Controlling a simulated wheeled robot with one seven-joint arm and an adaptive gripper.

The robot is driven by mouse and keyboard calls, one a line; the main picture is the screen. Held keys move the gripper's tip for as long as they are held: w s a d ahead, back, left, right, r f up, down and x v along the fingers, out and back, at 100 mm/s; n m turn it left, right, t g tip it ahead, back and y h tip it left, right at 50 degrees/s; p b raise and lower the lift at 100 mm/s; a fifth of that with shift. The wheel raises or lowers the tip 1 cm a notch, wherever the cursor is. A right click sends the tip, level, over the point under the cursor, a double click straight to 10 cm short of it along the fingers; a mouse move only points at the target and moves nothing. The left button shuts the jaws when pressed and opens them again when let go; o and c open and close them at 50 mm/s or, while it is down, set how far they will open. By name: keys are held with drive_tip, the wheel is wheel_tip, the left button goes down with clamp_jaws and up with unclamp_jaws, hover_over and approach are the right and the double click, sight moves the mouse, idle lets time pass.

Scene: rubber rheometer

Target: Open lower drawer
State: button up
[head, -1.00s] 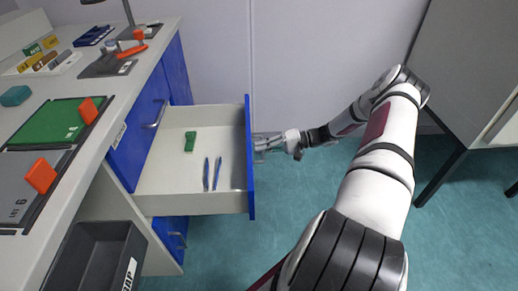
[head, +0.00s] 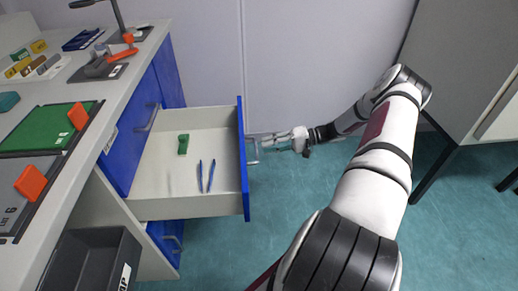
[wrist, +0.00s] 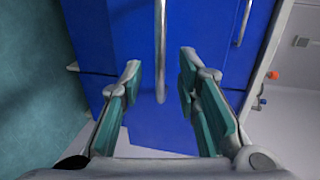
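The pulled-out drawer has a blue front (head: 243,170) and a pale inside (head: 214,145). It holds a green block and two blue slim tools. Its metal handle (head: 253,150) is on the front's outer face and also shows in the wrist view (wrist: 160,55). My gripper (head: 272,140) is just right of this front. In the wrist view its two fingers (wrist: 161,68) are open, with the handle bar between them and gaps on both sides. Another blue front with a handle (head: 172,240) is below the pulled-out drawer and looks shut.
The grey worktop (head: 135,60) at left carries a green mat (head: 50,130), orange blocks and small tools. A dark bin (head: 85,265) stands at the lower left. A grey cabinet (head: 465,60) is at right. The teal floor (head: 300,200) between is clear.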

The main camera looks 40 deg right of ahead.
drive_tip(key=v, duration=0.7)
idle(0.4)
